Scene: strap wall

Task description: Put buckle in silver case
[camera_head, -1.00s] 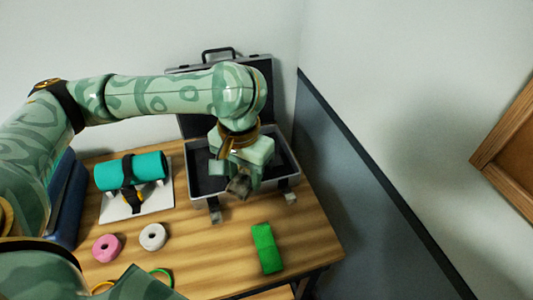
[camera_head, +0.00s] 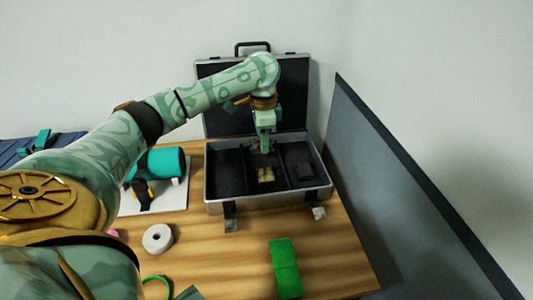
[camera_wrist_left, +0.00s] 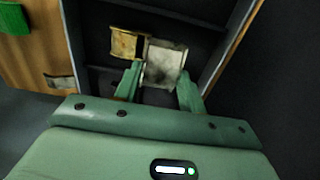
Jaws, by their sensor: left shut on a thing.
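The silver case (camera_head: 325,192) stands open on the table, its dark lid raised at the back and its dark inside split into compartments. My left gripper (camera_head: 264,146) reaches down into the rear middle of the case. In the left wrist view, its green fingers (camera_wrist_left: 160,74) are shut on a pale grey, worn-looking square piece, which I take as the buckle (camera_wrist_left: 166,60). A yellowish block (camera_head: 266,174) lies in the middle compartment; it shows beside the buckle in the wrist view (camera_wrist_left: 125,43). I cannot tell whether the buckle touches the case floor. My right gripper is not in view.
A dark item (camera_head: 303,171) lies in the case's right compartment. A green block (camera_head: 285,267), a white roll (camera_head: 157,238) and a teal roll (camera_head: 166,162) on a white stand are on the table. A grey partition (camera_head: 375,180) borders the right side.

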